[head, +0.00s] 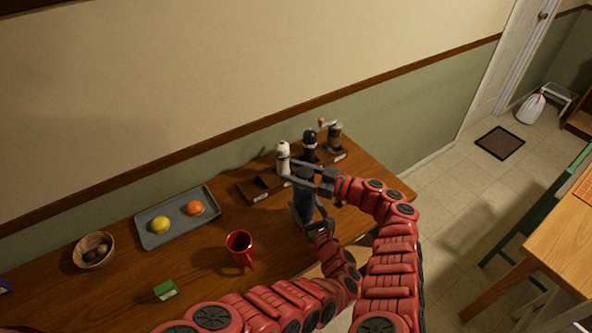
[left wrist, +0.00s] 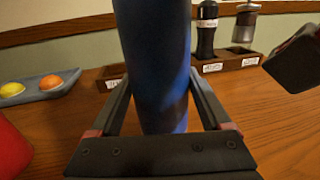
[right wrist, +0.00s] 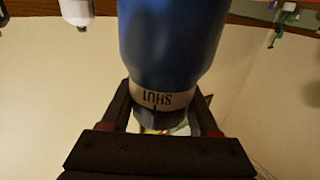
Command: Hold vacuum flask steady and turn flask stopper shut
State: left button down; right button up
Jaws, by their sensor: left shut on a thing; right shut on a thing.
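The blue vacuum flask (head: 304,200) stands upright on the wooden counter, and its body fills the middle of the left wrist view (left wrist: 155,60). My left gripper (head: 304,215) is shut around the flask's body. My right gripper (head: 305,180) is at the top of the flask, shut on the stopper. The right wrist view is upside down; it shows the flask (right wrist: 172,40), a pale collar marked "SHUT" with a small dark mark, and the grey flask stopper (right wrist: 160,118) between the fingers. The stopper is mostly hidden in the head view.
Behind the flask, a wooden rack (head: 262,188) holds a white mill (head: 283,158), a black mill (head: 310,145) and a grinder (head: 335,136). A red mug (head: 239,243), a tray (head: 155,237) with yellow and orange items, a bowl (head: 82,262) and a green box (head: 166,290) stand left.

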jog(key=shift+d+f, duration=0.25)
jog(key=shift+s+a+n+g+y, duration=0.2)
jog(key=shift+n+g+y, duration=0.1)
jog(key=shift+n+g, duration=0.3)
jog(key=shift+a+r+g, duration=0.1)
jog(key=shift+r+g, duration=0.1)
jog(key=shift+g, duration=0.2)
jog(key=shift+r, duration=0.15)
jog(key=o, duration=1.4)
jog(key=shift+c, duration=0.2)
jog(key=v, duration=1.2)
